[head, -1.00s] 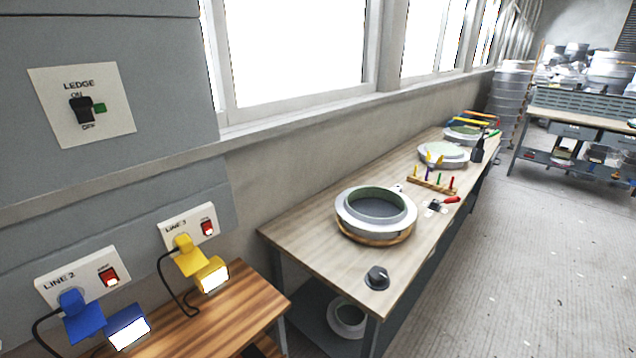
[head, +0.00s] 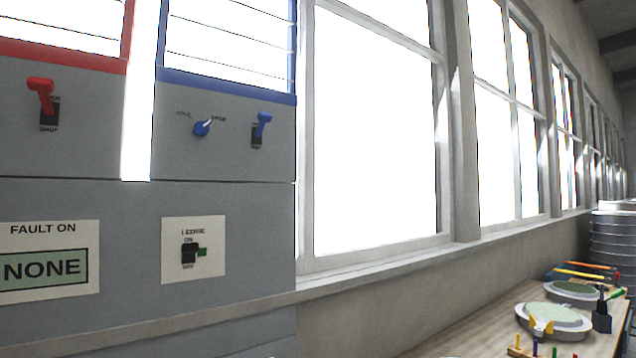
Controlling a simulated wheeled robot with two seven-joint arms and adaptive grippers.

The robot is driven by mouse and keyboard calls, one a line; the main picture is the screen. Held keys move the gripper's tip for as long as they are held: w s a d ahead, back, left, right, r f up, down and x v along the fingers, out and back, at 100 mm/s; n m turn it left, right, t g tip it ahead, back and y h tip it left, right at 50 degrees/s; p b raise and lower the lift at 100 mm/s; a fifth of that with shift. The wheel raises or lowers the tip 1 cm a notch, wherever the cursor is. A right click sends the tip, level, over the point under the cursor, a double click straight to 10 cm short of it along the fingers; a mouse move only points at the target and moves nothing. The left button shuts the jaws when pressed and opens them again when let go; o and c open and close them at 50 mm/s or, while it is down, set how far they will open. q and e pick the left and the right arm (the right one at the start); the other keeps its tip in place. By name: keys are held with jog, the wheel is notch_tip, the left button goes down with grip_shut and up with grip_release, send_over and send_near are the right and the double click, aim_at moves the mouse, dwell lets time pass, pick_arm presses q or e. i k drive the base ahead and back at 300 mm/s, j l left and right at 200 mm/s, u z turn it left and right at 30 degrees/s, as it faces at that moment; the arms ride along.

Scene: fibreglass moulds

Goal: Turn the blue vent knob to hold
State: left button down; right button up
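The blue vent knob (head: 202,127) is on the grey panel under the blue-framed louvred vent (head: 228,45) in the head view. Small labels stand to its upper left and upper right; the left one looks like "HOLD", the right one is hard to read. The knob's pale pointer line tilts toward the upper right, at the right label. A blue lever switch (head: 261,128) is just right of the knob. Neither of my grippers is in view.
A red lever switch (head: 43,100) is on the panel at left. Below are a "FAULT ON NONE" display (head: 45,267) and a black ledge switch (head: 189,254). Tall windows (head: 375,130) run to the right above a workbench (head: 455,342) with moulds.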

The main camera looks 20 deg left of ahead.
aim_at(201, 129)
jog(key=u, duration=1.3)
